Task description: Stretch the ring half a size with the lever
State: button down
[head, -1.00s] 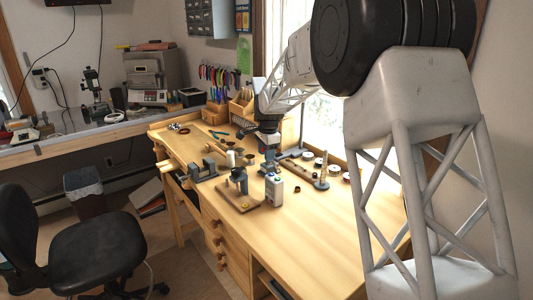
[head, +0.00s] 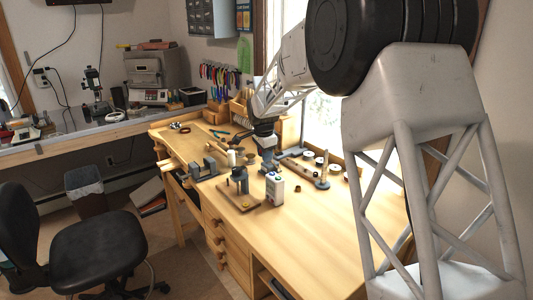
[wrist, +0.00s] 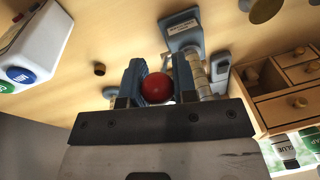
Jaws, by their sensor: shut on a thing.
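My gripper (wrist: 156,86) is shut on a red ball knob (wrist: 155,89), with one blue-grey finger on each side of it. The knob looks like the end of the lever; its shaft is hidden. Just beyond the right finger are a pale stepped post (wrist: 196,74) and a blue-grey block with a label plate (wrist: 183,27), which seem to belong to the stretcher. In the head view my gripper (head: 267,163) is low over the bench, and the knob cannot be made out there. I cannot make out the ring on the post.
A white box with coloured round labels (head: 275,188) stands close in front of my gripper. A wooden board with a dark device (head: 240,202) is left of it. A grey vise-like block (head: 204,174) is farther left. The bench's right front (head: 340,225) is clear.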

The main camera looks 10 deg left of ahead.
jog(key=s+a+f, duration=0.1)
jog(key=f, duration=0.2)
jog(key=s+a+f, duration=0.1)
jog(key=shift+s+a+f, duration=0.3)
jog(key=shift+s+f, duration=0.05)
jog(key=shift+f, duration=0.05)
jog(key=shift+s+a+f, duration=0.1)
jog(key=shift+s+f, duration=0.05)
jog(key=shift+f, duration=0.6)
dwell(0.7)
jog(key=c, duration=1)
grip_release()
jog(key=shift+r, duration=0.1)
jog(key=shift+r, duration=0.2)
jog(key=shift+r, duration=0.45)
jog(key=shift+s+a+r, duration=0.1)
jog(key=shift+s+r, duration=0.1)
jog(key=shift+r, duration=0.9)
jog(key=shift+s+d+r, duration=0.1)
jog(key=shift+s+r, duration=0.1)
jog(key=shift+r, duration=0.85)
jog(key=shift+s+a+r, duration=0.1)
jog(key=shift+s+r, duration=0.1)
jog(key=shift+r, duration=0.9)
